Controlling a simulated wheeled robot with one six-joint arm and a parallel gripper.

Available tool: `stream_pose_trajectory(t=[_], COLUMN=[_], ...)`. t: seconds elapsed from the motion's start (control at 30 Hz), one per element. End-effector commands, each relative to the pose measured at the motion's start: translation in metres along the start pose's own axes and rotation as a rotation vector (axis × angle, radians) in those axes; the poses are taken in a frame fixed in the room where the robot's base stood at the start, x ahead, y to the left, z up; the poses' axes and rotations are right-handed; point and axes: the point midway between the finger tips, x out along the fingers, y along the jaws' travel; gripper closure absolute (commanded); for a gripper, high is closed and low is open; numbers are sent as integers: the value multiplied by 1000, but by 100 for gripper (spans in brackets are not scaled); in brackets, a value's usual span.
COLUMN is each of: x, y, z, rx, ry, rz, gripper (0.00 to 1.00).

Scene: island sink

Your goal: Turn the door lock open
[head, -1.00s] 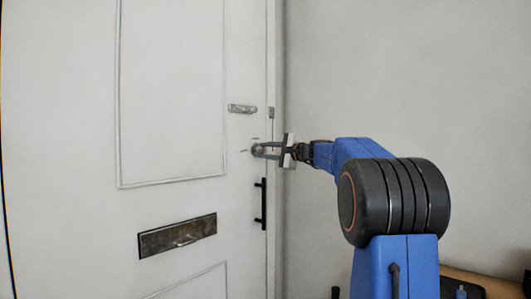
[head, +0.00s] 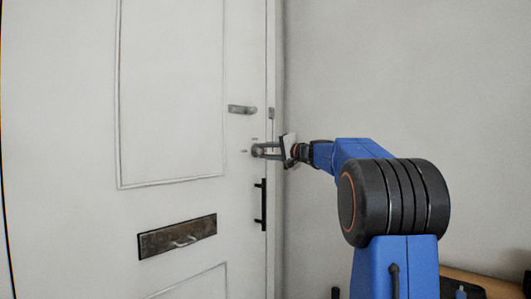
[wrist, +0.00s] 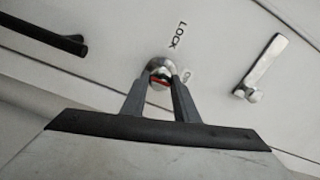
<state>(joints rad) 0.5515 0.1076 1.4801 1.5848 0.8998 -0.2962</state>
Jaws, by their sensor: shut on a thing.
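The white door (head: 170,90) fills the left of the head view. My gripper (wrist: 159,88) is shut on the lock, one finger on each side; the exact contact is partly hidden. In the head view my gripper (head: 258,150) reaches the lock from the right, near the door's edge. The word LOCK (wrist: 178,35) is printed beside the lock, and a second label is mostly covered by a finger.
A silver lever handle (head: 242,109) is just above the lock and shows in the wrist view (wrist: 263,65). A black pull bar (head: 263,204) is below it. A letter slot (head: 177,236) is lower left. A bare grey wall (head: 400,70) stands to the right.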

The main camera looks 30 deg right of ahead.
Motion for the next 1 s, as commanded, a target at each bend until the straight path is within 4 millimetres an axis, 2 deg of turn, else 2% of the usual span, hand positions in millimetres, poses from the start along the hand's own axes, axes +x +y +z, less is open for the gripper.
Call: stream_pose_trajectory(t=[0.37,0.4,0.47,0.8,1.0], x=[0,0,0,-2,-24], y=[1,1,1,0,0], z=[0,0,0,0,-1], rx=[-3,-3,-3,-3,-2], ry=[-1,-1,-1,0,2], rz=[1,1,1,1,1], gripper=[95,66,54,54,54])
